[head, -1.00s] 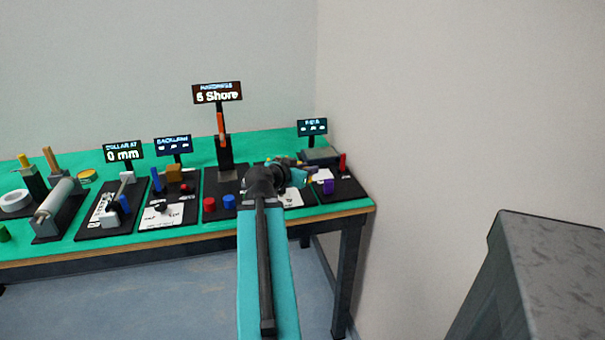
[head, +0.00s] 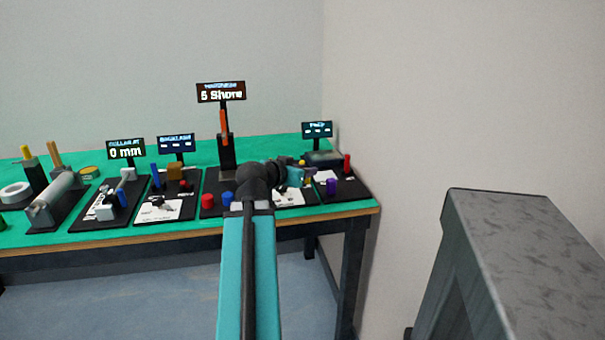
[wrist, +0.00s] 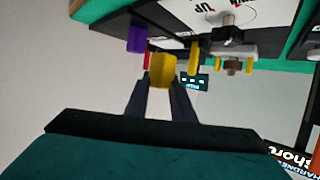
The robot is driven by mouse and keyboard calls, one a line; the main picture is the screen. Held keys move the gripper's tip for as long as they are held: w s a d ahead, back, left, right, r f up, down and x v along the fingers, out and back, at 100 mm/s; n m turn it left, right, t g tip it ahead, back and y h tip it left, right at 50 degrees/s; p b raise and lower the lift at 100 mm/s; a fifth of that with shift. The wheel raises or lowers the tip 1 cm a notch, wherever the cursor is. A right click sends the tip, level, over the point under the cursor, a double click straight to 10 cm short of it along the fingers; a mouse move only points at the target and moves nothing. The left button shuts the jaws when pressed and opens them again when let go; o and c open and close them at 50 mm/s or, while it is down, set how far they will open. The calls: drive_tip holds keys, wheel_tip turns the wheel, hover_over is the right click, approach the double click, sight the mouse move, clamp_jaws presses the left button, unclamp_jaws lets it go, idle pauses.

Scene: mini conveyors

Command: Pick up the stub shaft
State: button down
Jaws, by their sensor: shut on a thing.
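In the head view my gripper (head: 307,176) is over the right part of the bench, above a black board with a white card. The held piece is too small there to make out clearly.
A purple cylinder (head: 331,185) and a red post (head: 347,163) stand on the rightmost board. Red (head: 208,201) and blue (head: 228,199) cylinders stand left of my arm. A tall hardness display (head: 221,92) rises behind. A grey block-like stand (head: 520,240) is at the right.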

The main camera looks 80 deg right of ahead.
drive_tip(key=shift+s, duration=0.25)
idle(0.3)
